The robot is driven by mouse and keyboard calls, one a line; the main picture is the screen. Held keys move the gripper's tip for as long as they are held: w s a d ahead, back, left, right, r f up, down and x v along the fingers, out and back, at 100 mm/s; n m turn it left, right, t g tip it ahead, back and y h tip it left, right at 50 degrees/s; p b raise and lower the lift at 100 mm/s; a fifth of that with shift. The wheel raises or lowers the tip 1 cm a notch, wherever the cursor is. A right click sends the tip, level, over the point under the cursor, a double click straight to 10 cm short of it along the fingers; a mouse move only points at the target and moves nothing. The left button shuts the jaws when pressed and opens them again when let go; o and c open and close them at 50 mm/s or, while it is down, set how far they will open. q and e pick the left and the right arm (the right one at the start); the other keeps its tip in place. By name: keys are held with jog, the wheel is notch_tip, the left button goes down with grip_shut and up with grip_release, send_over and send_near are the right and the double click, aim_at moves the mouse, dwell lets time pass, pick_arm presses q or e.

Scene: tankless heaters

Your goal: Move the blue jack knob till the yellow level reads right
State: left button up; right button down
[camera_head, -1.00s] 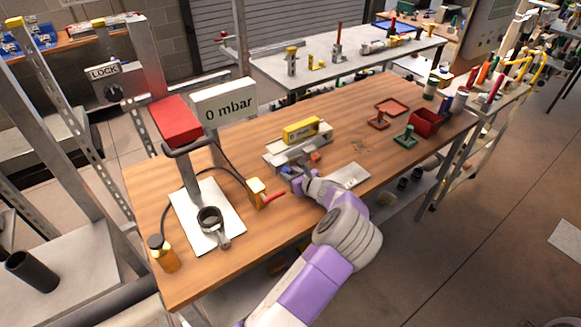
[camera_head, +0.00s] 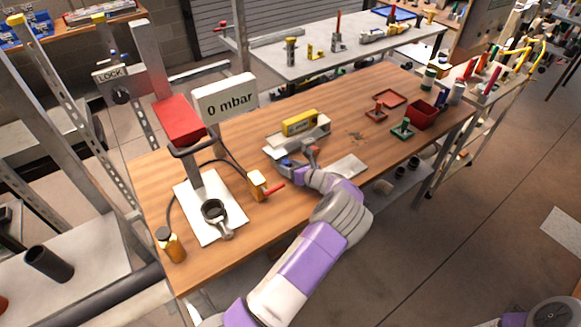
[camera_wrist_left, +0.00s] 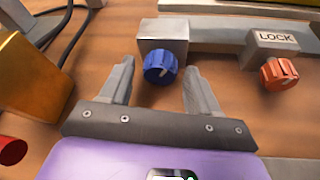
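The blue jack knob (camera_wrist_left: 160,67) sits on the front of a grey metal block in the left wrist view, with a pale pointer mark on its face. In the head view the knob (camera_head: 286,162) is small and partly covered by my left gripper (camera_head: 293,169). In the left wrist view my left gripper (camera_wrist_left: 158,85) is open, one finger on each side of the knob, with gaps to it. The yellow level (camera_head: 300,122) lies on the grey fixture behind; its reading is too small to tell. My right gripper is not in view.
An orange knob (camera_wrist_left: 279,73) under a LOCK label (camera_wrist_left: 275,39) is right of the blue knob. A yellow block with a red lever (camera_head: 259,186) stands left. A press on a white plate (camera_head: 190,223), a "0 mbar" display (camera_head: 225,97) and a loose grey plate (camera_head: 348,166) are nearby.

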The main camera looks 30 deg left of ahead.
pick_arm(q)
jog(key=p+v, duration=0.1)
jog(key=v, duration=0.6)
jog(key=shift+s+d, duration=0.1)
jog(key=shift+d, duration=0.2)
